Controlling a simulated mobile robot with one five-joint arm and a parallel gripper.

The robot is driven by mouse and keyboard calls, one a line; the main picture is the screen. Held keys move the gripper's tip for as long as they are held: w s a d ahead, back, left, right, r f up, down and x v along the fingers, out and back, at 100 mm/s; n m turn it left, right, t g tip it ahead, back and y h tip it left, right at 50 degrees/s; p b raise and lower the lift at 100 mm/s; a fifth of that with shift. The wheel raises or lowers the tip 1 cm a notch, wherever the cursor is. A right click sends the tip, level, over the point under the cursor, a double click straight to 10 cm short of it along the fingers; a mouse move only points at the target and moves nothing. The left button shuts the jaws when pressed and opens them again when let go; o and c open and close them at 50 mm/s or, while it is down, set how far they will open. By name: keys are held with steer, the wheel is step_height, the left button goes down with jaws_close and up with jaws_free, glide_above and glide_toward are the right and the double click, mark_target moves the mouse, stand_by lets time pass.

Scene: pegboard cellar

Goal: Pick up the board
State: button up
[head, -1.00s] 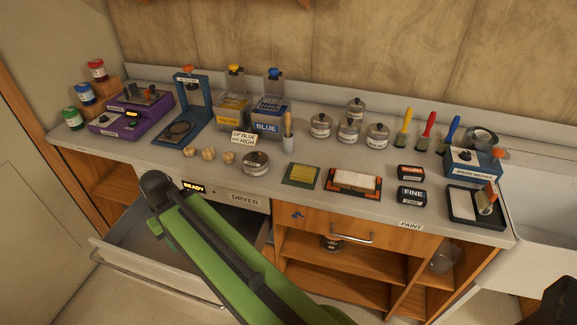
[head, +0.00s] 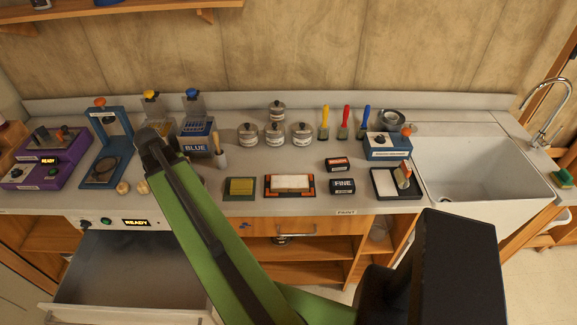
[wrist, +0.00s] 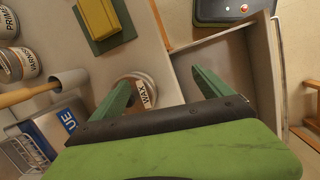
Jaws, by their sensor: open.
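A pale flat board-like piece (head: 290,182) lies in a black frame with orange corners on the counter. I cannot tell for certain that it is the board. To its left, a yellow-green slab (head: 241,186) lies on a dark green base; it also shows in the wrist view (wrist: 98,17). My gripper (wrist: 160,88) is open and empty in the wrist view, with a lidded wax jar (wrist: 137,92) below and between its fingers. Its fingers cannot be made out in the head view, where my arm hides part of the counter.
A dryer drawer (head: 90,268) stands open and looks empty below a READY display. Jars (head: 275,135), the blue box (head: 196,135) and brushes (head: 345,122) line the back. Two black boxes (head: 343,186), a paint tray (head: 383,182) and a sink (head: 470,165) are at right.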

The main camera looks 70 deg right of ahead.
steer(key=s+d+r+n+g+p, duration=0.15)
steer(key=s+d+r+p, duration=0.4)
steer(key=s+d, duration=0.75)
glide_toward(288, 181)
steer(key=f+b, duration=0.1)
steer(key=b, duration=0.4)
steer(key=d+f+g+b, duration=0.1)
steer(key=f+b, duration=0.1)
steer(key=b, duration=0.4)
steer(key=shift+f, duration=0.25)
steer(key=shift+s+f+b, duration=0.15)
steer(key=shift+f+b, duration=0.05)
steer(key=shift+b, duration=0.15)
steer(key=shift+r, duration=0.1)
steer(key=b+x, duration=0.4)
steer(key=x, duration=0.1)
steer(key=shift+s+a+b, duration=0.15)
steer(key=shift+s+b, duration=0.05)
steer(key=shift+b, duration=0.15)
steer(key=shift+c, duration=0.4)
steer(key=c, duration=1.5)
